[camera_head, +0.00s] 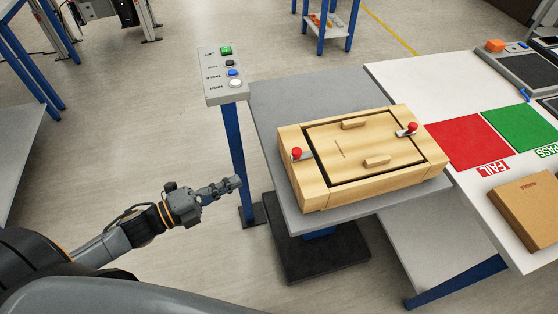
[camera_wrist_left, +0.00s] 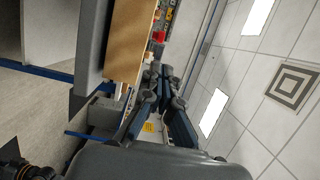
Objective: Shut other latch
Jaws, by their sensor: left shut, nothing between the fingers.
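A wooden box (camera_head: 310,196) with a framed lid (camera_head: 345,148) and two wooden handles sits on a grey lift table (camera_head: 265,95). A latch with a red knob (camera_head: 296,152) is at the lid's left side. A second latch with a red knob (camera_head: 412,127) is at the right side, its metal piece pointing left toward the lid. My left gripper (camera_head: 238,182) is shut and empty, to the left of the box and apart from it. In the left wrist view my fingers (camera_wrist_left: 172,80) show beside the box (camera_wrist_left: 128,40) and a red knob (camera_wrist_left: 159,37). My right gripper is not in view.
A button panel (camera_head: 226,75) on a blue post stands behind my left gripper. A white table (camera_head: 400,72) to the right holds a red FAIL area (camera_head: 462,142), a green PASS area (camera_head: 522,128) and a cardboard box (camera_head: 525,205). Open floor lies around my left arm.

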